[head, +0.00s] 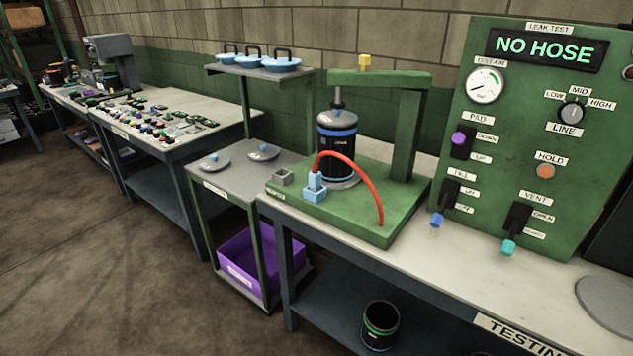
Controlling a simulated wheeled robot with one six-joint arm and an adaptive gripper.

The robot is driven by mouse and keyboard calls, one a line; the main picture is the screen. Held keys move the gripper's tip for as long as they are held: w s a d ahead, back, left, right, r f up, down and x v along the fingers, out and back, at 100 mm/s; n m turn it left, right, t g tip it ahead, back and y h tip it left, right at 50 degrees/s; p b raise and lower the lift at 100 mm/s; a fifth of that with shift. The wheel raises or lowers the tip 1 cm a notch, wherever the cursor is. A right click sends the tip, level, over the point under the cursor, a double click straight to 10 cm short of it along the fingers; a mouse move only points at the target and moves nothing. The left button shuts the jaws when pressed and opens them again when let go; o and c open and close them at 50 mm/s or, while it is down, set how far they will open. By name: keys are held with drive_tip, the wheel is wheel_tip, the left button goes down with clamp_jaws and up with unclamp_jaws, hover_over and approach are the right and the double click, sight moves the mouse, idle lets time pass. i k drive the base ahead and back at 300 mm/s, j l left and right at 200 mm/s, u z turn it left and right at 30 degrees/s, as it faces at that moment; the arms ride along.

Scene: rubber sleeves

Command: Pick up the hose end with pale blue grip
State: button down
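The hose end with the pale blue grip (315,180) stands upright at the front of the green test stand's base (344,214). It appears seated in a small pale blue block (313,195). A red hose (365,178) rises from it and arcs right, down to the base's right side. My gripper is not in view.
Close behind the hose end, a black canister with blue bands (337,150) stands under the green arm (381,79). A small grey socket (283,177) is to its left. The leak test panel (518,145), reading NO HOSE, stands right. Clear floor (110,270) lies left.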

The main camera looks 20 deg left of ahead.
sight(315, 176)
drive_tip(key=i+j+u, duration=0.35)
drive_tip(key=j, duration=0.35)
drive_tip(key=i+j+u, duration=0.35)
drive_tip(key=i+j, duration=0.2)
drive_tip(key=i+j+u, duration=0.35)
drive_tip(key=i, duration=0.3)
